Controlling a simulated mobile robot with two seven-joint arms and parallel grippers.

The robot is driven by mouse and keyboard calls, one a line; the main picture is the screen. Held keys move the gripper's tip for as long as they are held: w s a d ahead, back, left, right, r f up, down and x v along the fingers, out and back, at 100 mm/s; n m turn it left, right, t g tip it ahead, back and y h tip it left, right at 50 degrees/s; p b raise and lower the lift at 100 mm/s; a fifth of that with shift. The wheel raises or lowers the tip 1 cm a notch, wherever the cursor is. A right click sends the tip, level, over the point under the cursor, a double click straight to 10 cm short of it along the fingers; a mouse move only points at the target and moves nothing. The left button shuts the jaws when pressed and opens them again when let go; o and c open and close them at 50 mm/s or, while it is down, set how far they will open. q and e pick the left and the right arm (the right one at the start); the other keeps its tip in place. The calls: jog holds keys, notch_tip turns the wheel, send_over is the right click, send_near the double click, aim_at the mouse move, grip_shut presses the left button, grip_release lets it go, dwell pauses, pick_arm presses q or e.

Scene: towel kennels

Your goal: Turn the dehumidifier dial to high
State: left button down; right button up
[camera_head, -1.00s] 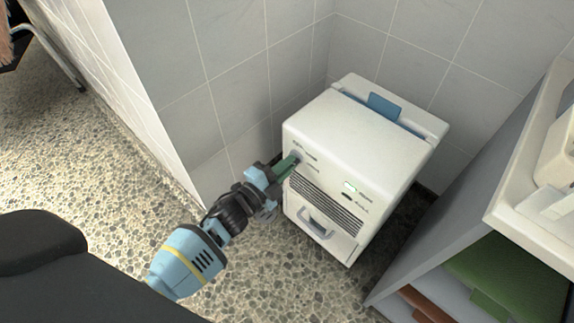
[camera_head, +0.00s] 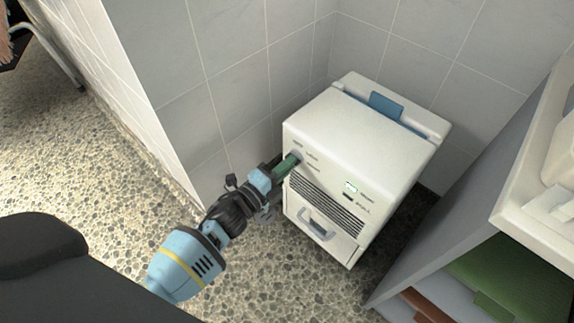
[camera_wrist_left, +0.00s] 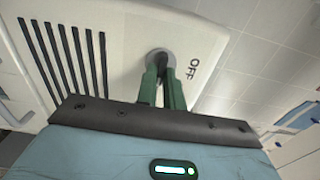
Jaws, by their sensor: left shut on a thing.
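The white dehumidifier (camera_head: 350,140) stands on the floor in a tiled corner, with a vent grille, a front handle and a small lit green indicator (camera_head: 351,187). Its dial (camera_wrist_left: 160,58) is a round grey knob on the front panel, partly hidden by my fingers. The word OFF is printed beside it in the left wrist view. My left gripper (camera_head: 291,162) reaches the upper left of the front panel. In the left wrist view its green fingers (camera_wrist_left: 161,82) are shut on the dial. The dial's pointer is hidden. My right gripper is not in view.
Tiled walls (camera_head: 235,60) close in behind and to the left. Speckled floor (camera_head: 110,160) is open at the left.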

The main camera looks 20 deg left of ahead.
pick_arm(q)
jog(key=c, duration=1.6)
grip_release()
jog(key=shift+o, duration=0.4)
jog(key=shift+s, duration=0.1)
jog(key=p+v, duration=0.1)
jog(key=v, duration=0.6)
jog(key=shift+s+a+p, duration=0.2)
jog(key=shift+s+p, duration=0.1)
jog(key=shift+p, duration=0.1)
